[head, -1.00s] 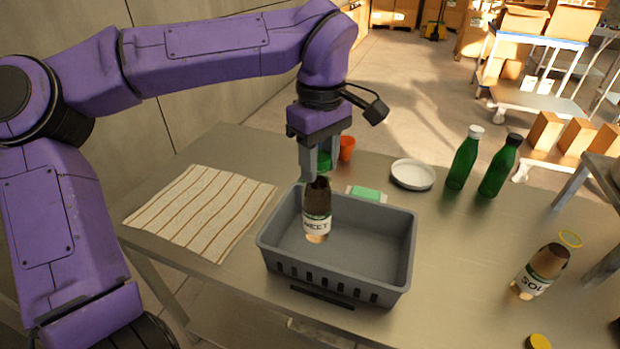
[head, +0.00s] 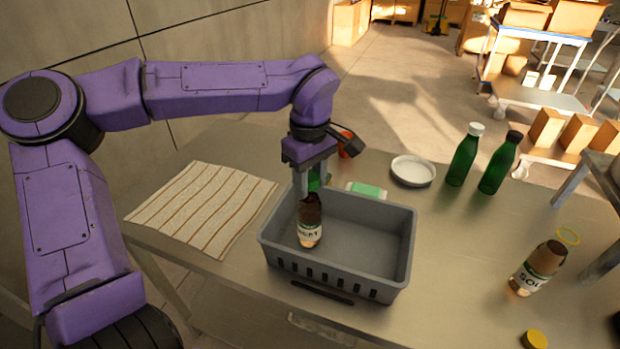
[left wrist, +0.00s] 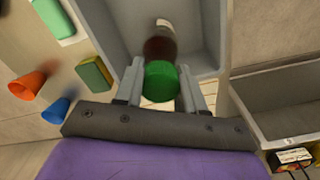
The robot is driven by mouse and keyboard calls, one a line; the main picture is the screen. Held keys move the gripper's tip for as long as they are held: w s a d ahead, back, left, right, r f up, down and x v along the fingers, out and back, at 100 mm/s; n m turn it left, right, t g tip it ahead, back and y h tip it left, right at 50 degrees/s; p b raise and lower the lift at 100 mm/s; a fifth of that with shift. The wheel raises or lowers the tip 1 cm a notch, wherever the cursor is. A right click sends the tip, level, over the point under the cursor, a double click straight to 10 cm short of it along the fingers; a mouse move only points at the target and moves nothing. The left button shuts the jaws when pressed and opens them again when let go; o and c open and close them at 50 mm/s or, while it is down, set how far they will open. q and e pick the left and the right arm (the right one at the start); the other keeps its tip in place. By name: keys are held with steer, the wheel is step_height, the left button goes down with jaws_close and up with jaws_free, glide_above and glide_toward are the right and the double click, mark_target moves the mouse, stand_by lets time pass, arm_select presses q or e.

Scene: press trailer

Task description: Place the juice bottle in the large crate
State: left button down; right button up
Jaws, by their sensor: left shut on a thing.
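The juice bottle (head: 310,213) is brown with a white and green label and a green cap. It is upright inside the left part of the large grey crate (head: 340,274). I cannot tell whether its base touches the crate floor. My left gripper (head: 313,188) reaches down from above and is shut on the bottle near its cap. In the left wrist view the green cap of the juice bottle (left wrist: 161,82) shows between the fingers, with the crate (left wrist: 205,30) around it. My right gripper is not in view.
A striped cloth (head: 205,210) lies left of the crate. A green and white sponge (head: 367,190), a white dish (head: 413,171) and an orange cup (head: 345,144) are behind it. The crate's right half is empty.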

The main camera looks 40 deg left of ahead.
arm_select(q)
steer(key=c, duration=0.7)
jaws_free()
steer(key=shift+f, duration=0.1)
step_height(320, 180, up, 12)
steer(key=shift+r, duration=0.15)
